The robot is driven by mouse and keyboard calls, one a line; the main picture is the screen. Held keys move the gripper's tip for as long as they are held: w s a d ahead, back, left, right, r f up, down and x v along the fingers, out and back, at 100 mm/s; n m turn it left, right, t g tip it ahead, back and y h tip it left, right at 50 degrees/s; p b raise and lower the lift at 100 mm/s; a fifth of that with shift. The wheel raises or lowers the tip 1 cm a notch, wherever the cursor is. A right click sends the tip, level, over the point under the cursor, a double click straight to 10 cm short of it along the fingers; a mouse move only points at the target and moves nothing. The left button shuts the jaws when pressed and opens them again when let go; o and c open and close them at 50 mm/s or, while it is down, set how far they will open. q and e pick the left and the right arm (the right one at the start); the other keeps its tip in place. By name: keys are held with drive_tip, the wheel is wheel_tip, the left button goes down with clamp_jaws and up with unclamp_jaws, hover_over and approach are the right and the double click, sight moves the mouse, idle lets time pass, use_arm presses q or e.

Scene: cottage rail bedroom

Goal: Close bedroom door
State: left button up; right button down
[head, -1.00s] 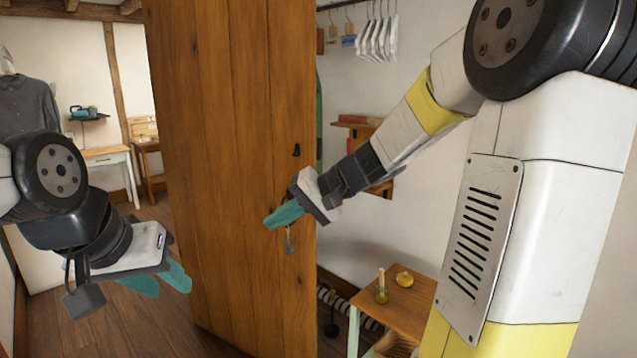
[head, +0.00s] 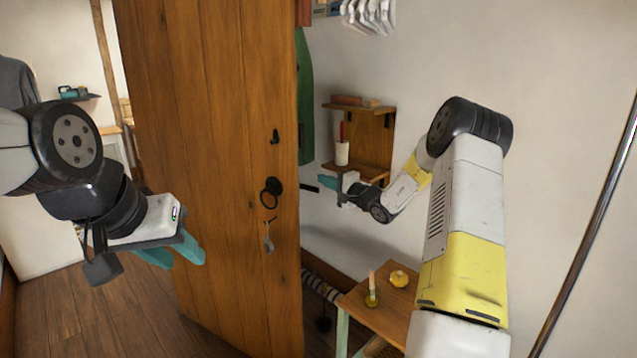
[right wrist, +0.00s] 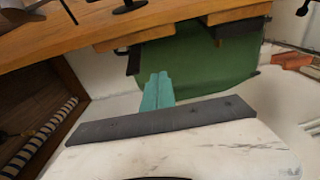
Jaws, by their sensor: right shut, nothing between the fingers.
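The wooden bedroom door (head: 215,150) stands open in the middle of the head view, edge toward the right. It has a black ring handle (head: 271,192), a small black latch piece (head: 275,136) and a key (head: 268,238) hanging below. My right gripper (head: 328,183) is shut and empty, right of the door's free edge and apart from the handle. In the right wrist view its teal fingers (right wrist: 157,92) are together, with the door's wood (right wrist: 130,30) across the top. My left gripper (head: 178,254) is in front of the door's left part; its teal fingers look apart, with nothing seen between them.
A small wooden table (head: 395,304) with a candle (head: 371,290) and a yellow object (head: 399,278) stands low right of the door. A wall shelf (head: 358,140) is behind my right arm. Green cloth (head: 305,100) hangs behind the door edge. Bare wood floor (head: 100,310) lies at left.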

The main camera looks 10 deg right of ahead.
drive_tip(key=shift+w+a, duration=0.3)
drive_tip(key=shift+a, duration=0.65)
drive_tip(key=shift+w+a, duration=0.35)
drive_tip(key=shift+a, duration=0.65)
drive_tip(key=shift+w+a, duration=0.3)
drive_tip(key=shift+a, duration=0.65)
